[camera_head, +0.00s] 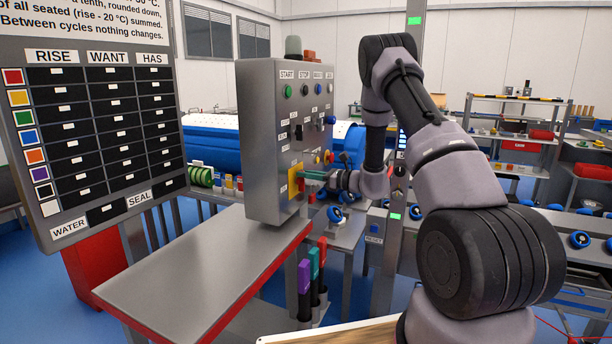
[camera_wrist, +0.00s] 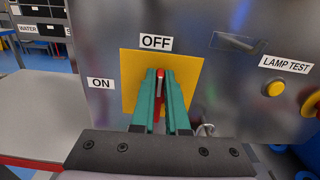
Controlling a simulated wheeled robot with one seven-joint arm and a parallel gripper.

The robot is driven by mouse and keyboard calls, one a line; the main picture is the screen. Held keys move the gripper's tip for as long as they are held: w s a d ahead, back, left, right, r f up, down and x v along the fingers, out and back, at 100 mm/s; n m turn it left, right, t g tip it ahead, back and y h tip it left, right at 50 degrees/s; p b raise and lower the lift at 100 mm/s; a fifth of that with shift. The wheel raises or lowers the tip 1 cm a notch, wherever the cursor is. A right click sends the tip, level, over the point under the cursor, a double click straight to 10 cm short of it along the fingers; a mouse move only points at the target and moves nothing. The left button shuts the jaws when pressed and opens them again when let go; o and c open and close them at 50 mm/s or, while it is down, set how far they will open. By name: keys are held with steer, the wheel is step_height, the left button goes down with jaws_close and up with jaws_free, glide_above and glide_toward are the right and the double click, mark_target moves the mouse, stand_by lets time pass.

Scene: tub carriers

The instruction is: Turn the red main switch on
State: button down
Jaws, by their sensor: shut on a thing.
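The red main switch (camera_wrist: 160,77) sits on a yellow plate (camera_wrist: 128,72) on the grey control cabinet (camera_head: 258,150). In the wrist view its handle points up toward the OFF label (camera_wrist: 156,43). The ON label (camera_wrist: 101,84) is at the plate's left. My gripper (camera_wrist: 161,82) has its two green fingers shut on the red handle, one on each side. In the head view my gripper (camera_head: 310,175) reaches the yellow plate (camera_head: 296,181) from the right. The fingers hide the lower part of the switch.
A yellow lamp test button (camera_wrist: 274,89) and a red knob on yellow (camera_wrist: 312,104) are right of the plate. A grey bench (camera_head: 205,265) with a red edge stands before the cabinet. A dark board (camera_head: 95,130) with a table of figures is at left.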

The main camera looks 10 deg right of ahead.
mark_target(292, 183)
steer(key=n, duration=0.2)
steer(key=s+n, duration=0.1)
steer(key=n, duration=0.1)
steer(key=shift+a+f, duration=0.15)
steer(key=shift+a, duration=0.1)
steer(key=n, duration=0.4)
steer(key=shift+s+a+f+n, duration=0.3)
steer(key=shift+s+f, duration=0.05)
steer(key=n, duration=0.3)
steer(key=shift+s+a+f+n, duration=0.15)
steer(key=shift+s+f+n, duration=0.15)
steer(key=shift+f, duration=0.1)
steer(key=n, duration=0.2)
steer(key=f+n, duration=0.1)
steer(key=n, duration=0.2)
steer(key=shift+f, duration=0.15)
steer(key=shift+n, duration=0.3)
steer(key=c, duration=0.9)
jaws_free()
steer(key=shift+a, duration=0.1)
